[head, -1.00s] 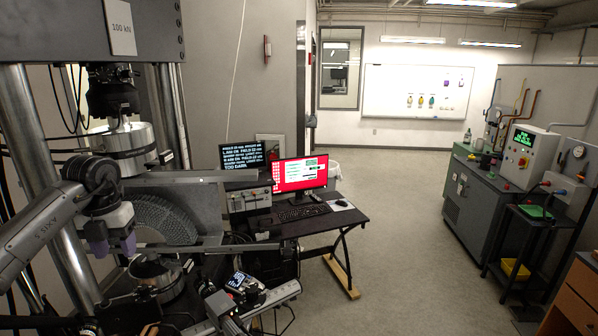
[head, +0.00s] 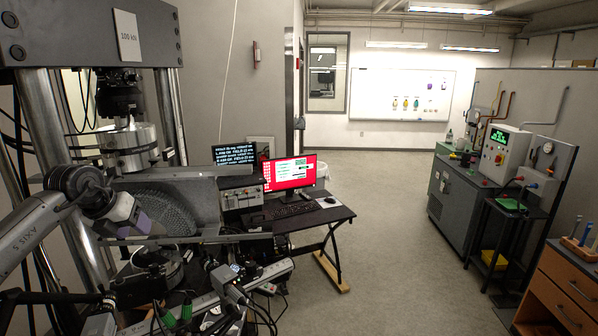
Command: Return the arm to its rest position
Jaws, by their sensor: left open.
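My left arm comes in from the left edge of the head view, in front of the test frame. Its gripper (head: 138,226) is at the end of the dark wrist joint, below a pale and purple housing, and points down to the right. The jaws are small in the picture; they are open, and I see nothing held between them. They overlap the curved perforated guard (head: 160,212) of the testing machine in the picture; I cannot tell whether they touch it. My right gripper is not in view.
A power strip (head: 262,279) with cables lies below right. A desk (head: 318,217) holds a red-screened monitor (head: 293,174). A drawer cabinet (head: 558,290) stands at right. The middle floor (head: 385,230) is clear.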

